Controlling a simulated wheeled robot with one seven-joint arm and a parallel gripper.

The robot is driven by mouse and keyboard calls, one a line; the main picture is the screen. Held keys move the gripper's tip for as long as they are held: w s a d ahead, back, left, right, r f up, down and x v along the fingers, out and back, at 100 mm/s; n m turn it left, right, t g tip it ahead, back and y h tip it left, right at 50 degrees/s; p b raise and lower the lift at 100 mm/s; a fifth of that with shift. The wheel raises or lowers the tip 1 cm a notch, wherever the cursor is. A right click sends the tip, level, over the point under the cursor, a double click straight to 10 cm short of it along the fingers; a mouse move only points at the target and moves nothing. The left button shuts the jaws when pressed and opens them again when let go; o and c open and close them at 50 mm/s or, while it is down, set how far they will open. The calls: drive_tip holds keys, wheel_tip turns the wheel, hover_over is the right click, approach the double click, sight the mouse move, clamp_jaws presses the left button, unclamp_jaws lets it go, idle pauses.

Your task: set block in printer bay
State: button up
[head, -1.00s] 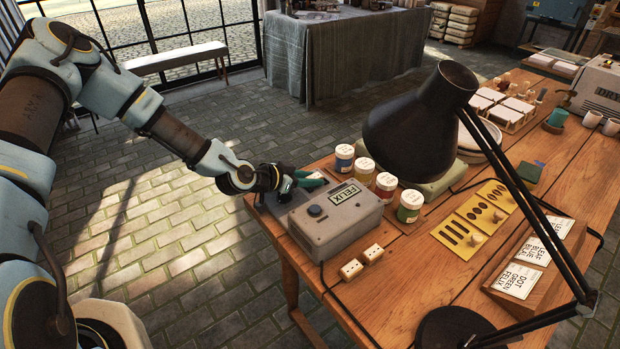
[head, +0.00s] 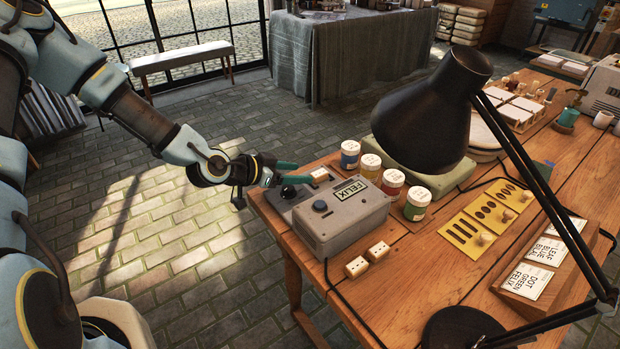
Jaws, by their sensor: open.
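The printer (head: 340,228) is a grey box labelled FELIX at the table's left end, with a flat, low plate behind and left of it. A small pale block (head: 320,174) lies at the far end of that plate, which looks like the bay; its exact seating is too small to tell. My gripper (head: 304,173) has teal fingers, spread apart and empty. It reaches in from the left over the plate, with its fingertips just left of the block. Two more pale blocks with dark marks (head: 357,267) (head: 378,252) lie on the table in front of the printer.
Several paint jars (head: 417,204) stand right of the printer. A black desk lamp (head: 425,120) leans over the table. A yellow stencil plate (head: 465,232) and a wooden card holder (head: 540,290) lie to the right. Floor left of the table is free.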

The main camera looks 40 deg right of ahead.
drive_tip(key=b+v, duration=0.1)
drive_tip(key=v, duration=0.4)
drive_tip(key=w+a+n+t+y, duration=0.1)
drive_tip(key=w+a+n+y, duration=0.25)
drive_tip(key=a, duration=0.65)
drive_tip(key=w+a+n+t+y, duration=0.15)
drive_tip(key=w+a+y, duration=0.3)
drive_tip(key=a, duration=0.55)
drive_tip(key=s+a+r+n+y, duration=0.2)
drive_tip(key=a+r+n, duration=0.4)
drive_tip(key=a, duration=0.3)
drive_tip(key=s+a+r+n+y, duration=0.2)
drive_tip(key=a+r+n, duration=0.4)
drive_tip(key=a, duration=0.3)
drive_tip(key=shift+s+a+n, duration=0.3)
drive_tip(key=shift+s+a, duration=0.05)
drive_tip(key=shift+f, duration=0.1)
